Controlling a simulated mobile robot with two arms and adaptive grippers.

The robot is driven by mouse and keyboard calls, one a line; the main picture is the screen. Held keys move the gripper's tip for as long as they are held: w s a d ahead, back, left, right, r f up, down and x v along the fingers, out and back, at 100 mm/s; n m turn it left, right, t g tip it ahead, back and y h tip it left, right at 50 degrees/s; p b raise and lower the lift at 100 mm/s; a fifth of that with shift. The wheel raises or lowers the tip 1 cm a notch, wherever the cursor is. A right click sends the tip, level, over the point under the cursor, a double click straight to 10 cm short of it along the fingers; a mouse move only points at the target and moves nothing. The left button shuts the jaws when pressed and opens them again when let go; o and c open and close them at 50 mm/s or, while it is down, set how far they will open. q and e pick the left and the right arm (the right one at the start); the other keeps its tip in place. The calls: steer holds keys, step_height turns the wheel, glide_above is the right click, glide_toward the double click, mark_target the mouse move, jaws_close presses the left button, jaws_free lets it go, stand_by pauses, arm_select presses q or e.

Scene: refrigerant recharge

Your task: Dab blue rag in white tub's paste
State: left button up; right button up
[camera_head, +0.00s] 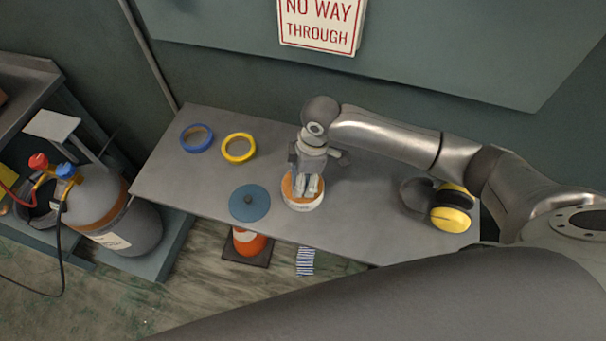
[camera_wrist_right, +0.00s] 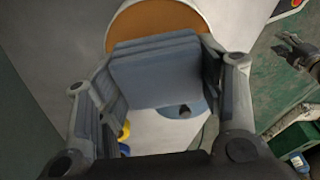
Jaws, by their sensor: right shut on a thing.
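The white tub (camera_head: 303,206) stands near the table's front edge, with orange-brown paste (camera_head: 287,187) in its open top. The paste also shows at the top of the right wrist view (camera_wrist_right: 160,22). My right gripper (camera_head: 307,190) points down at the tub in the head view. It is shut on a blue-grey folded thing (camera_wrist_right: 155,72), which looks like the blue rag. The fingers hide the rag in the head view; I cannot tell whether it touches the paste. What looks like my left gripper (camera_wrist_right: 298,52) is at the right wrist view's right edge, too small to read.
A round blue lid (camera_head: 249,208) lies left of the tub. Blue (camera_head: 196,138) and yellow (camera_head: 238,148) tape rings lie behind it. Yellow earmuffs (camera_head: 450,219) are at the table's right end. An orange cone (camera_head: 249,243) and striped cloth (camera_head: 305,261) are below the front edge.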

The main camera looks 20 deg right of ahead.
steer(key=shift+f, duration=0.5)
steer(key=shift+s+f, duration=0.1)
steer(key=shift+f, duration=0.05)
stand_by(2.4)
steer(key=shift+p, duration=0.35)
step_height(320, 180, up, 7)
steer(key=p, duration=0.8)
stand_by(0.4)
